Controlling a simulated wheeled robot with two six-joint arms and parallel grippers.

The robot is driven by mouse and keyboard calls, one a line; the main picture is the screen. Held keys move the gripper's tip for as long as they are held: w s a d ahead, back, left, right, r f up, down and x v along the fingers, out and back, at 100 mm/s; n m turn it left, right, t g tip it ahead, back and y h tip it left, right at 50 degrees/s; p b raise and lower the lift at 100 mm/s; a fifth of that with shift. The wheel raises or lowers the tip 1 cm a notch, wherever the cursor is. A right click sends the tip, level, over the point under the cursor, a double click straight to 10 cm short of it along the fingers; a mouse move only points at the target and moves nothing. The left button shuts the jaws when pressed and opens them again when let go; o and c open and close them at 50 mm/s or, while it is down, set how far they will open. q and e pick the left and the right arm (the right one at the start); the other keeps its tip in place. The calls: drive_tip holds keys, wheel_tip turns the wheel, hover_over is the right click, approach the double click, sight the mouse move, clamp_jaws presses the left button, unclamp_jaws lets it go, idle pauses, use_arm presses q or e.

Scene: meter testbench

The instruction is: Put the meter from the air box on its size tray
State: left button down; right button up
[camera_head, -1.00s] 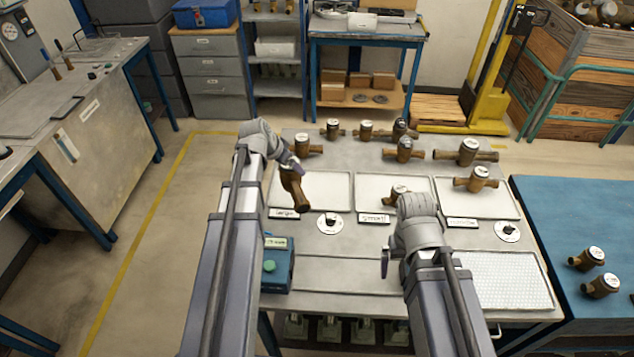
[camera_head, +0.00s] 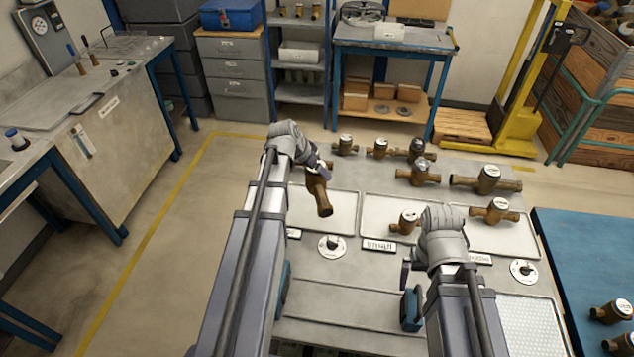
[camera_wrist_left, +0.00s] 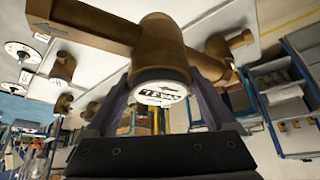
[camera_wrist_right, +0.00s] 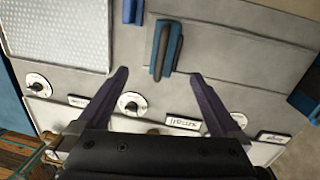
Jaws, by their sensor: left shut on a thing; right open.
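My left gripper (camera_head: 321,172) is shut on a brown bronze meter (camera_head: 317,193), held above the left white tray (camera_head: 345,212). In the left wrist view the held meter (camera_wrist_left: 160,60) sits between both fingers, its white dial facing the camera. The middle tray (camera_head: 377,208), labelled "small", holds a meter (camera_head: 405,223). The right tray (camera_head: 470,237) has a meter (camera_head: 495,211) at its back edge. My right gripper (camera_wrist_right: 165,95) is open and empty over the bench front. I cannot tell which thing is the air box.
Several meters, including a long one (camera_head: 487,180), stand along the bench's back. A blue device (camera_head: 412,308) stands near my right arm; another (camera_wrist_right: 306,95) shows in the right wrist view. A blue table (camera_head: 575,260) with meters is at right. A yellow pallet truck (camera_head: 520,125) stands behind.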

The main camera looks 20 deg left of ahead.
sight(413, 300)
use_arm(q)
drive_tip(key=shift+f+b, duration=2.45)
drive_tip(key=shift+f, duration=0.3)
use_arm(e)
drive_tip(key=shift+f, duration=2.7)
use_arm(q)
drive_tip(key=shift+f+b, duration=1.8)
drive_tip(key=shift+b, duration=0.05)
use_arm(e)
drive_tip(key=shift+f, duration=1.85)
use_arm(q)
drive_tip(key=shift+f, duration=0.2)
use_arm(e)
drive_tip(key=shift+f, duration=0.15)
use_arm(q)
unclamp_jaws()
drive_tip(key=shift+r, duration=0.1)
